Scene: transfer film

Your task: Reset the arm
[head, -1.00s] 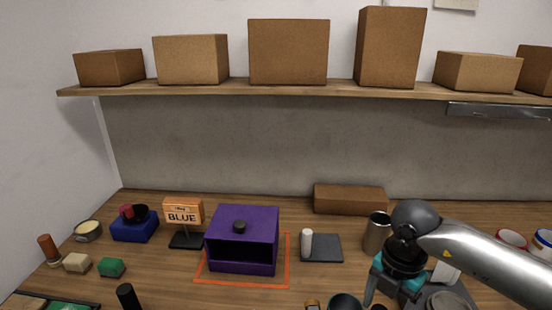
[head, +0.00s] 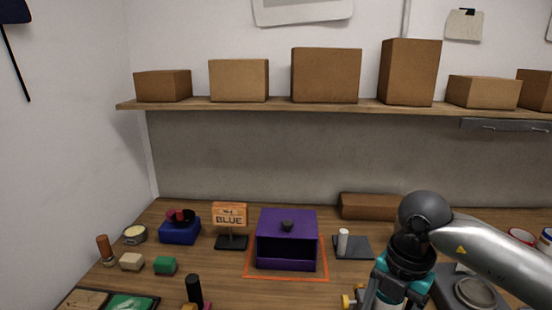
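My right arm comes in from the right, and my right gripper (head: 388,300) points down over the front right of the table. Its fingers run to the bottom edge of the view, and I cannot tell whether they are open or shut. A white and teal shape shows between or behind them. My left gripper is not in view. A purple box (head: 288,222) with an open front and a dark knob on top stands inside an orange outline on the table. An orange sign reading BLUE (head: 229,215) stands to its left.
A blue box (head: 180,232) with red and black items stands at the left. A green block (head: 165,265), a tan block (head: 131,261) and a brown cylinder (head: 104,248) lie nearby. A white cylinder (head: 343,241) stands on a dark pad. A shelf (head: 330,105) holds several cardboard boxes.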

